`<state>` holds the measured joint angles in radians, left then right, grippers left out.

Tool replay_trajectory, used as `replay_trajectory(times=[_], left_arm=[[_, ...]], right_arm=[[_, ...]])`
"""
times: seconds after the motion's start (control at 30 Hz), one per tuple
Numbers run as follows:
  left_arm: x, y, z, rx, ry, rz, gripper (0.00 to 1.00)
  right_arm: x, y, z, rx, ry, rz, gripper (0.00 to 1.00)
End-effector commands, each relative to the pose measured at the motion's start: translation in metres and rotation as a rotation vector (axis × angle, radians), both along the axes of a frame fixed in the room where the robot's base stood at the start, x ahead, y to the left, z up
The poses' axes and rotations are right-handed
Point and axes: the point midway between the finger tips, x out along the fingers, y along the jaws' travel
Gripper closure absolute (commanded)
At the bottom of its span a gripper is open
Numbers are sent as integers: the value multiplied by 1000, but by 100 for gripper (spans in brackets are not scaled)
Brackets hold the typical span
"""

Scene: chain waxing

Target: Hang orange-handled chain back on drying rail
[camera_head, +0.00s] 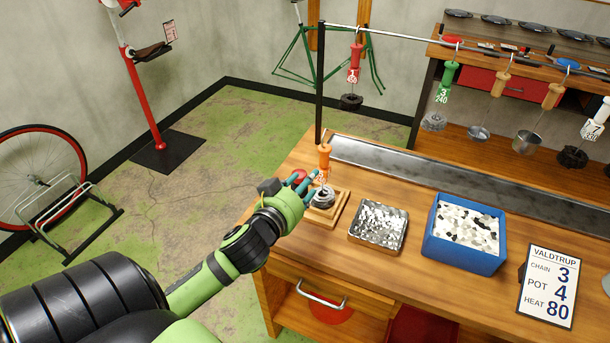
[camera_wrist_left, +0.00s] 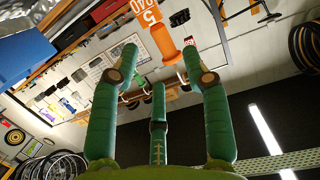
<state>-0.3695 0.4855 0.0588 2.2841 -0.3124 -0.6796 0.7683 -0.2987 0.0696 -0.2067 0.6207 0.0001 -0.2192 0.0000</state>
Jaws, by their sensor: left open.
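The orange-handled chain (camera_head: 325,155) stands upright at the bench's left end, its dark coil (camera_head: 323,197) low over a small wooden tray (camera_head: 335,215). I cannot tell whether the coil touches the tray. My left gripper (camera_head: 308,183) is open, with its teal fingers beside the chain's left side, just below the handle. The drying rail (camera_head: 400,36) is a thin metal bar above the bench on a black post. My right gripper does not show.

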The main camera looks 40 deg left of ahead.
Motion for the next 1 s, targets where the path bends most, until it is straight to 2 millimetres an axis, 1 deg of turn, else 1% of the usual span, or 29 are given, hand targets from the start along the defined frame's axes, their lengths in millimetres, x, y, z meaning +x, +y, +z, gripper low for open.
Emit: replay_trajectory(times=[0.03,0.07,0.17,0.37,0.7,0.83,1.0], left_arm=[[4,2,8,1,-30,-9,53],[6,2,11,-1,-43,-13,53],[12,3,14,-4,-62,-19,53],[33,7,11,-1,-63,-19,53],[78,15,3,-2,-59,-19,53],[91,17,1,-3,-59,-18,53],[101,19,0,-5,-57,-18,53]], right_arm=[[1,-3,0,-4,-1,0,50],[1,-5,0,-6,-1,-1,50],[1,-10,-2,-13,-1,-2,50],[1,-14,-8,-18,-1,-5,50],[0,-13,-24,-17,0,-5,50],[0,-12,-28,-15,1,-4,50],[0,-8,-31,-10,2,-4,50]])
